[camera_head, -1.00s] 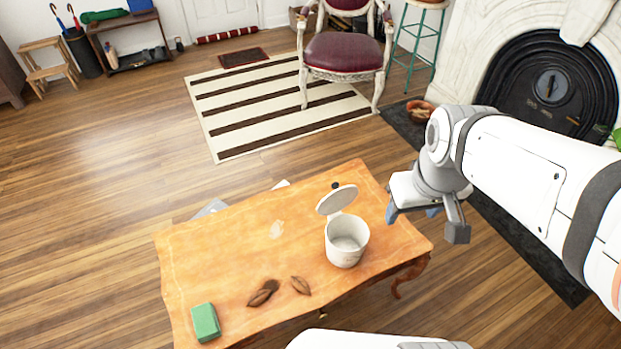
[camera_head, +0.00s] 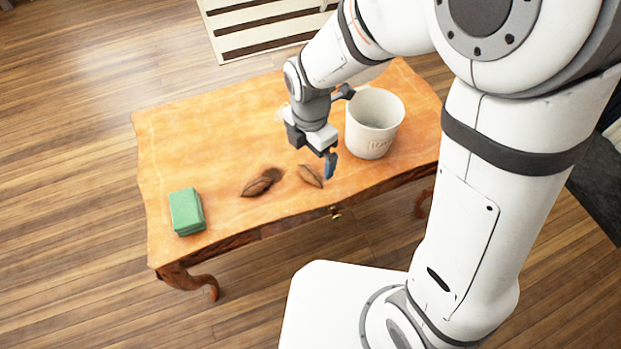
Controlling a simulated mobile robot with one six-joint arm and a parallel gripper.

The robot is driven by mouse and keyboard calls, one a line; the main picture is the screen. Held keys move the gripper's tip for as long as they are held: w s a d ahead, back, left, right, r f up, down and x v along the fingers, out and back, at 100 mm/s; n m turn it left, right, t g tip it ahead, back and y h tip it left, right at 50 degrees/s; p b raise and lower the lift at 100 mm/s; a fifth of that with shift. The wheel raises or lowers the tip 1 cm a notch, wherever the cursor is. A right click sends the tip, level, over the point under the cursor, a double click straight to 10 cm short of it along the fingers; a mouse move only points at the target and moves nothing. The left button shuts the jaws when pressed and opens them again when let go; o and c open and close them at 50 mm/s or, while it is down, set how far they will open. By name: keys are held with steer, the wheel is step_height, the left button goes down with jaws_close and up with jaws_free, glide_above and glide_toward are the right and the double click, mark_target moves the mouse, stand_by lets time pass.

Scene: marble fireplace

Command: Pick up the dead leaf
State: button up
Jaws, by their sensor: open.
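Two brown, curled, leaf-like pieces lie on the wooden table. The right one is a dead leaf (camera_head: 310,176) near the front edge, and the left one is a darker brown leaf (camera_head: 256,186) with a dark smudge behind it. I cannot tell which one the task means. My gripper (camera_head: 314,152) is open and empty, pointing down above the table, just behind the right leaf. Its blue-tipped finger is close to that leaf's right end; I cannot tell if they touch.
The wooden table (camera_head: 200,140) holds a white canister (camera_head: 374,122) close to the right of my gripper and a green block (camera_head: 187,211) at the front left. My arm hides part of the table's back. The table's left middle is clear.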

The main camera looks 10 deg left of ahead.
mark_target(311, 173)
step_height(311, 173, down, 3)
steer(key=shift+a+f+b, duration=0.1)
steer(key=shift+b, duration=0.45)
step_height(311, 173, down, 5)
steer(key=b, duration=0.3)
steer(key=shift+w, duration=0.15)
steer(key=shift+d, duration=0.2)
steer(key=c, duration=1)
step_height(311, 173, up, 10)
steer(key=p, duration=0.4)
steer(key=shift+p, duration=0.35)
